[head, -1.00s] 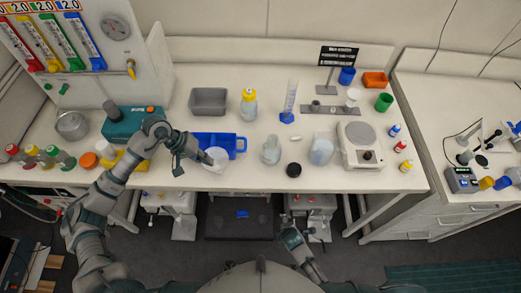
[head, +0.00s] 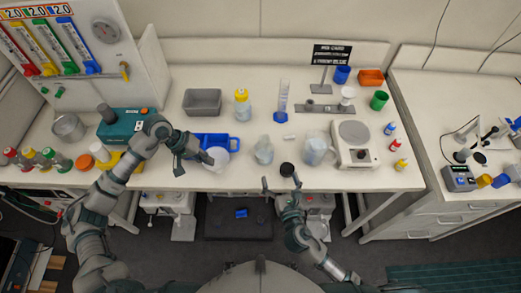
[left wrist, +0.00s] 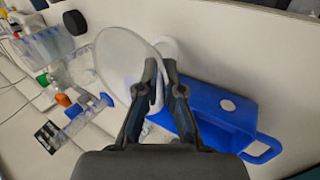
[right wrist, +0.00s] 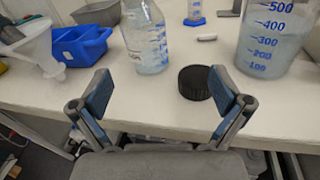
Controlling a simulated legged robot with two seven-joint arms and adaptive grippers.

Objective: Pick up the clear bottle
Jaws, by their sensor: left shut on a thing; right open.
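The clear bottle (head: 264,150) stands upright and uncapped near the table's front edge. It also shows in the right wrist view (right wrist: 147,40), with blue markings, beyond my right gripper and left of its middle. My right gripper (head: 280,183) is open and empty at the front edge, apart from the bottle; its spread fingers show in the right wrist view (right wrist: 160,88). A black cap (right wrist: 193,82) lies just beyond and between those fingers. My left gripper (left wrist: 155,80) is shut on a white translucent funnel (left wrist: 120,55), in front of the blue tray (head: 236,143).
A large graduated beaker (right wrist: 275,42) stands right of the bottle, close to the cap. A yellow-capped bottle (head: 241,108) and a measuring cylinder (head: 282,103) stand behind. A balance (head: 354,145) stands further right. A small white piece (head: 289,136) lies behind the cap.

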